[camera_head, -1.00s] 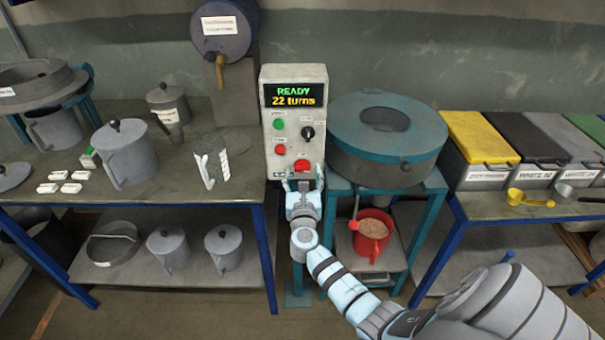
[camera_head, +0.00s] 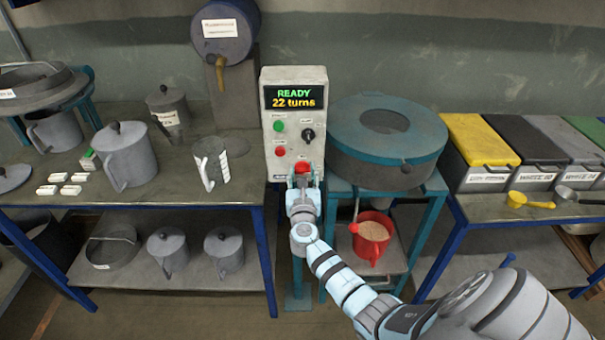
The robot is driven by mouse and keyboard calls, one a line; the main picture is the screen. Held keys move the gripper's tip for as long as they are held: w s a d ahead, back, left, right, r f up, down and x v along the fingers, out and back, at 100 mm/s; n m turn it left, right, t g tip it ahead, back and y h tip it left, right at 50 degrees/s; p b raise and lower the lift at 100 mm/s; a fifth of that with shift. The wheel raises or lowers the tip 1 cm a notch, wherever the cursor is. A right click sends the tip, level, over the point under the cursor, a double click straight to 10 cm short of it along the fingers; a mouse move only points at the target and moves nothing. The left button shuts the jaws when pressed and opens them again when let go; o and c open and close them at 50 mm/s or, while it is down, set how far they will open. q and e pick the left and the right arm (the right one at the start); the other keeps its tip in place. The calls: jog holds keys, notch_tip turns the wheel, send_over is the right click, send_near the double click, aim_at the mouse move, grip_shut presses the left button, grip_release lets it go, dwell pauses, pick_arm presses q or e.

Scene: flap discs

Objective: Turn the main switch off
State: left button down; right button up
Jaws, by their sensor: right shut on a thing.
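The grey control box (camera_head: 295,108) stands upright in the middle, its display reading "READY 22 turns". It carries a green button (camera_head: 279,126), a small red button (camera_head: 280,152), a black rotary knob (camera_head: 307,134) and a larger red switch (camera_head: 302,167) low on its face. The labels are too small to read, so I cannot tell by name which is the main switch. My right gripper (camera_head: 303,178) is at the box's lower front, shut on the larger red switch, whose lower part its fingers hide. My left gripper is out of view.
A round teal-topped machine (camera_head: 385,135) stands close right of the box, with a red jug (camera_head: 371,238) on the shelf beneath. The left bench (camera_head: 235,180) holds grey mugs and small white blocks. Lidded bins (camera_head: 483,145) and a yellow scoop (camera_head: 530,200) are at right.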

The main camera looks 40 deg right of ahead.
jog(key=shift+n, duration=0.3)
jog(key=n+p, duration=0.2)
jog(key=n, duration=0.1)
jog(key=shift+r+n, duration=0.1)
jog(key=shift+n, duration=0.3)
jog(key=n+p, duration=0.2)
jog(key=n, duration=0.2)
jog(key=shift+w+a+n, duration=0.1)
jog(key=shift+n, duration=0.2)
jog(key=n+p, duration=0.1)
jog(key=n, duration=0.4)
jog(key=shift+f+p, duration=0.2)
jog(key=shift+p, duration=0.15)
jog(key=shift+f+n+p, duration=0.1)
jog(key=shift+n+p, duration=0.3)
jog(key=shift+n, duration=1.4)
jog(key=o, duration=1.1)
jog(key=shift+a, duration=0.1)
jog(key=shift+o, duration=0.2)
